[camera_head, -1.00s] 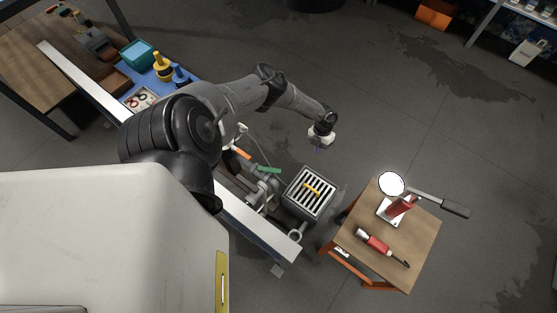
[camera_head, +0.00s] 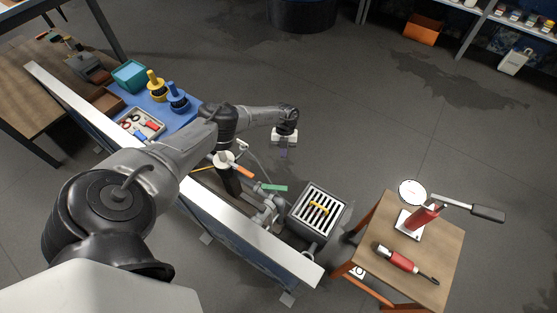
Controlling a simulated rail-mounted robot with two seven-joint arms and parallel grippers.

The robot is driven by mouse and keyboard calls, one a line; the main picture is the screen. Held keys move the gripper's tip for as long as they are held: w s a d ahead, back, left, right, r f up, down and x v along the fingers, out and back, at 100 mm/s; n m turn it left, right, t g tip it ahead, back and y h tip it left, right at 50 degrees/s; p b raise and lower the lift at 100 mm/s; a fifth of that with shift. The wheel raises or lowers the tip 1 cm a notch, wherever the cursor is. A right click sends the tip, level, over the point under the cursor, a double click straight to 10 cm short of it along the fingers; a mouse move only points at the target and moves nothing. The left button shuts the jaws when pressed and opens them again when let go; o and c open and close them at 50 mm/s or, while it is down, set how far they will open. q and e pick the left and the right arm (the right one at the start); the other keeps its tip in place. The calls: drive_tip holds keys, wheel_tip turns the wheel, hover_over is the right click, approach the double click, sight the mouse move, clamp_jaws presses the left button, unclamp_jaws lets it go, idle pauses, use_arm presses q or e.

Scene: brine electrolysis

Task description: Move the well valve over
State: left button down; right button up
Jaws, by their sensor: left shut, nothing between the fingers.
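My left gripper (camera_head: 284,152) hangs in the air above the open floor, fingers pointing down, shut and empty. Below and left of it in the picture is a cluster of grey pipework (camera_head: 266,210) by the long white rail. An orange lever (camera_head: 243,172) and a green lever (camera_head: 273,188) show on this pipework. Which one is the well valve I cannot tell. The gripper is apart from both levers. My right gripper is not in view.
A wooden table (camera_head: 443,250) at the right holds a red-bodied tool with a long lever and a red torch-like tool. A blue mat (camera_head: 180,119) at the left carries a teal bin, yellow and blue pieces and a tray. Floor beyond the gripper is clear.

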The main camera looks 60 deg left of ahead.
sight(274, 188)
use_arm(q)
drive_tip(key=s+d+f+b, duration=0.3)
drive_tip(key=d+f, duration=0.3)
drive_tip(key=f, duration=0.2)
drive_tip(key=shift+s, duration=0.75)
drive_tip(key=shift+s, duration=0.1)
